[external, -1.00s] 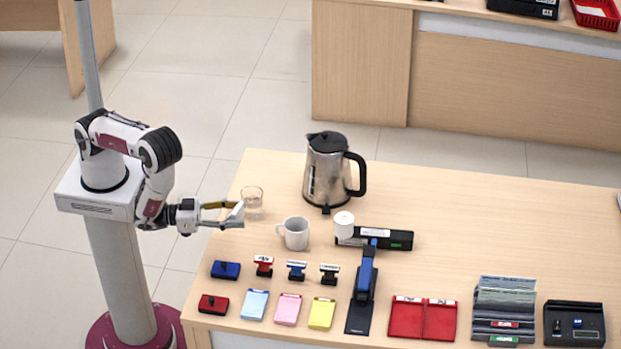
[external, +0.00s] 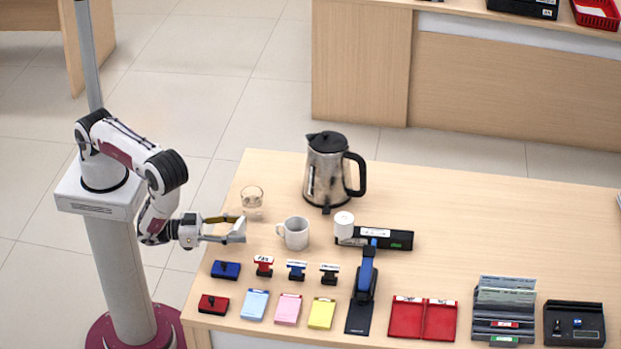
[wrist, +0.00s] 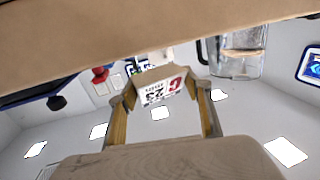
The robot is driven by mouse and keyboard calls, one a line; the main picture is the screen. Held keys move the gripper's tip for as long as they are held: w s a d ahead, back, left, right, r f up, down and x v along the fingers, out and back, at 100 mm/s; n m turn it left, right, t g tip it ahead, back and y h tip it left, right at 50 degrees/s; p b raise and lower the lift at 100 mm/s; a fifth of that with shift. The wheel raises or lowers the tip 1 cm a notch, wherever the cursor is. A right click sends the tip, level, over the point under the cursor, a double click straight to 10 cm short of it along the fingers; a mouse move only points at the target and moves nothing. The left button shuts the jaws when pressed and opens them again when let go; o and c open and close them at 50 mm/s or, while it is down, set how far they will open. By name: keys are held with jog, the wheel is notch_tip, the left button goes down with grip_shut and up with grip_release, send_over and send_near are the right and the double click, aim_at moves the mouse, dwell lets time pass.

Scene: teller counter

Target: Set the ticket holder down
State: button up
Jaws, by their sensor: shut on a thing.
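My gripper (external: 228,229) is shut on the small pale ticket holder (external: 238,230), at the left edge of the counter (external: 480,235). In the wrist view the ticket holder (wrist: 158,85) sits between my two fingertips (wrist: 160,93), with a white ticket marked with a red C and black 23 facing the camera. In the external view the holder is left of the white mug and below the drinking glass. I cannot tell whether its underside touches the counter.
The drinking glass (external: 252,197) and white mug (external: 296,234) stand close by. The steel kettle (external: 326,175) is farther back. A blue stamp pad (external: 226,270) and red stamp (external: 264,266) lie nearer the front. The counter's right middle is clear.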

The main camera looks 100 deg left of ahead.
aim_at(213, 245)
jog(key=shift+f, duration=0.1)
dwell(0.3)
jog(key=shift+f, duration=1.9)
jog(key=shift+f, duration=0.15)
jog(key=o, duration=1.1)
jog(key=shift+s, duration=0.1)
jog(key=shift+v, duration=3.8)
jog(key=shift+d, duration=0.1)
jog(key=shift+c, duration=0.2)
